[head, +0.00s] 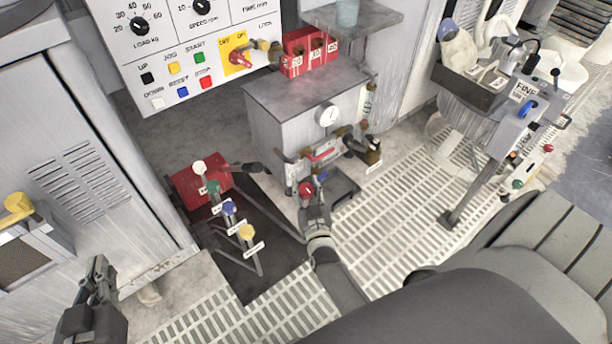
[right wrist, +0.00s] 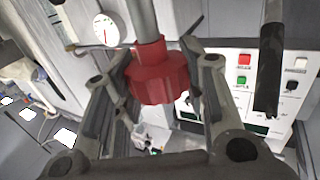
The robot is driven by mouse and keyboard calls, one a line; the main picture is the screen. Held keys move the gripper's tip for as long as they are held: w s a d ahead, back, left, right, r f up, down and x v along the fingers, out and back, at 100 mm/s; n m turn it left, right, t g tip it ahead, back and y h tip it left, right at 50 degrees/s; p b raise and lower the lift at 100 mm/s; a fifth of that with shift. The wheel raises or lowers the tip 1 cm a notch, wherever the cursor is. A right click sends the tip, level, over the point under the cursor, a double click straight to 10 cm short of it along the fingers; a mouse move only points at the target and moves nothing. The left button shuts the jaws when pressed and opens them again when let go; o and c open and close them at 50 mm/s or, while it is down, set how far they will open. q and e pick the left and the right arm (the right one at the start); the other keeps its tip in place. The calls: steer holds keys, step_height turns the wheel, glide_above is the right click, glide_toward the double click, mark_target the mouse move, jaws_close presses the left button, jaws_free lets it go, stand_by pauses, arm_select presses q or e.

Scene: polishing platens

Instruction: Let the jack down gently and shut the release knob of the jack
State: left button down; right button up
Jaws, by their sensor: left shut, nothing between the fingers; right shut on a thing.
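A red knob (head: 306,188) sits low at the front of a grey cabinet. My right gripper (head: 313,203) is shut on this red knob, which shows between its fingers in the right wrist view (right wrist: 158,80) at the end of a grey rod. I cannot read a label on the knob. A gauge (head: 327,115) is on the cabinet above it and also shows in the right wrist view (right wrist: 104,30). A red block (head: 186,193) with a dark bar lies left of the cabinet; I cannot tell if it is the jack. My left gripper (head: 99,270) is shut and empty at the lower left.
Several levers with coloured knobs, such as the yellow one (head: 246,231), stand left of my right arm. The control panel (head: 195,50) is behind.

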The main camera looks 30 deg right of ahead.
mark_target(307, 196)
steer(key=o, duration=1)
steer(key=shift+o, duration=0.2)
steer(key=v, duration=0.7)
steer(key=shift+s+a, duration=0.1)
steer(key=shift+s, duration=0.1)
steer(key=shift+r, duration=0.1)
